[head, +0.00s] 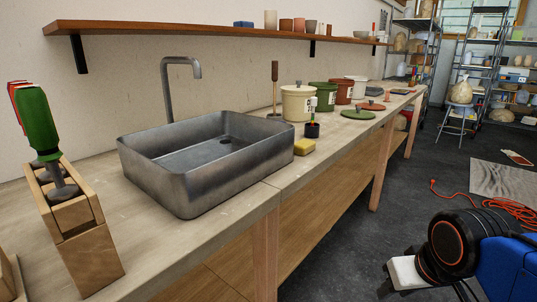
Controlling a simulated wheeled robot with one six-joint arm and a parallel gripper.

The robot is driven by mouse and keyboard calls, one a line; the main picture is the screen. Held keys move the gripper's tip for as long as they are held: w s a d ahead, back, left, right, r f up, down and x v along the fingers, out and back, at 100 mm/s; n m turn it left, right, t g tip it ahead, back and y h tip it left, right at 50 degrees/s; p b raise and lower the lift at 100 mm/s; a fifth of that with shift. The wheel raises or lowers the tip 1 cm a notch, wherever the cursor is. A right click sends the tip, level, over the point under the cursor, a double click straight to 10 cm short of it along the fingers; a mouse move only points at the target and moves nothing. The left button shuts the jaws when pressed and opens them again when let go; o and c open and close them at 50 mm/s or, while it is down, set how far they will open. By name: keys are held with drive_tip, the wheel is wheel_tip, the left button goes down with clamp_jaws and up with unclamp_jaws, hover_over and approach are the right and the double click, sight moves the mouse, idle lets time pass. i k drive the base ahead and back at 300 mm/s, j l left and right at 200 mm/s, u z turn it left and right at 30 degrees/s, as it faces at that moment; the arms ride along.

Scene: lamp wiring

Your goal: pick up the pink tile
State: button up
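I cannot make out a pink tile for certain in the head view. A small pinkish-orange thing (387,97) stands on the counter beyond the lidded pots, too small to tell what it is. A black, orange-ringed and blue part of my own body shows at the lower right. My gripper's fingertips cannot be seen, so I cannot tell whether it is open or shut.
A wooden holder (85,250) with green- and red-handled tools stands at left. An orange cable (510,208) lies on the dark floor.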

sight(388, 92)
drive_tip(key=i+l+u, duration=0.2)
drive_tip(key=l, duration=0.15)
drive_tip(key=i+l+u, duration=0.2)
drive_tip(key=l, duration=0.15)
drive_tip(key=l+u, duration=0.2)
drive_tip(key=l, duration=0.15)
drive_tip(key=i+l+u, duration=0.2)
drive_tip(key=l, duration=0.2)
drive_tip(key=i+l+u, duration=0.1)
drive_tip(key=l, duration=0.7)
drive_tip(key=i+l+u, duration=0.1)
drive_tip(key=l, duration=0.75)
drive_tip(key=i+l+u, duration=0.1)
drive_tip(key=l, duration=1.25)
drive_tip(key=i+l, duration=0.15)
drive_tip(key=l, duration=0.9)
drive_tip(key=i, duration=0.05)
